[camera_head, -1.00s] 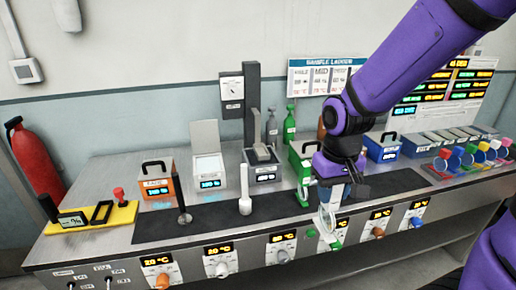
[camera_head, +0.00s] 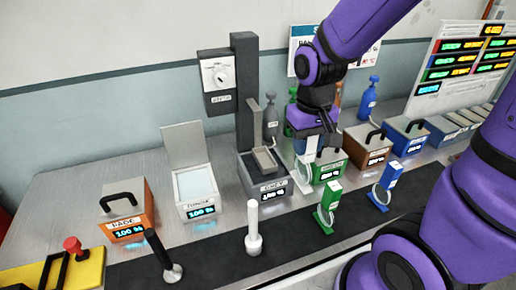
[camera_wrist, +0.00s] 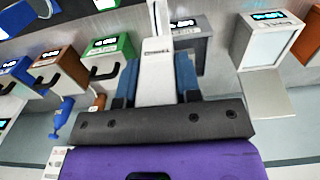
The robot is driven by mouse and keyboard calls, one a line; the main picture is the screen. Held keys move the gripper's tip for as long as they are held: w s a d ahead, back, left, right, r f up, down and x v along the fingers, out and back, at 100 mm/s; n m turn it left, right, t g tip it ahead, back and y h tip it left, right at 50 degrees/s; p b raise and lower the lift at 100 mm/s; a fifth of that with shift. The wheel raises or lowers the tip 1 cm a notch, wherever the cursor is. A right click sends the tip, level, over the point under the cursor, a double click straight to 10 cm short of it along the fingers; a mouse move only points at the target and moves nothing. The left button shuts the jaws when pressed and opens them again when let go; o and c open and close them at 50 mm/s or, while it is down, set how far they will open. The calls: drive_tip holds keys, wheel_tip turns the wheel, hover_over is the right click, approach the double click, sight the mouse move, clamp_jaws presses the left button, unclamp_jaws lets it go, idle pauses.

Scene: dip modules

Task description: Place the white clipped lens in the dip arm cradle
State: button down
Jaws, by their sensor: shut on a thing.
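My gripper (camera_head: 313,150) is shut on the white clipped lens (camera_head: 304,172) and holds it by its white clip, just right of the grey bath and in front of the green bath. In the wrist view, the white clip (camera_wrist: 156,70) stands between my two blue fingers; its lens is hard to make out. The dip arm is a tall dark column (camera_head: 245,95) with a dial box. At its foot a slanted grey piece (camera_head: 265,158), perhaps the cradle, stands over the grey bath (camera_head: 268,190). The lens is apart from it.
An orange bath (camera_head: 127,210) and an open white bath (camera_head: 187,185) stand left. Green (camera_head: 330,165), brown and blue baths stand right. A white post (camera_head: 253,230), a black post (camera_head: 165,255), a green clipped lens (camera_head: 327,207) and a blue clipped lens (camera_head: 388,185) stand in front.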

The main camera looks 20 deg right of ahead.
drive_tip(key=w+a+f, duration=0.1)
drive_tip(key=w+f, duration=0.1)
drive_tip(key=w, duration=0.6)
drive_tip(key=w+a+f, duration=0.2)
drive_tip(key=w+f, duration=0.1)
drive_tip(key=w, duration=0.5)
drive_tip(key=shift+a, duration=0.3)
drive_tip(key=shift+f, duration=0.1)
drive_tip(key=c, duration=0.8)
unclamp_jaws()
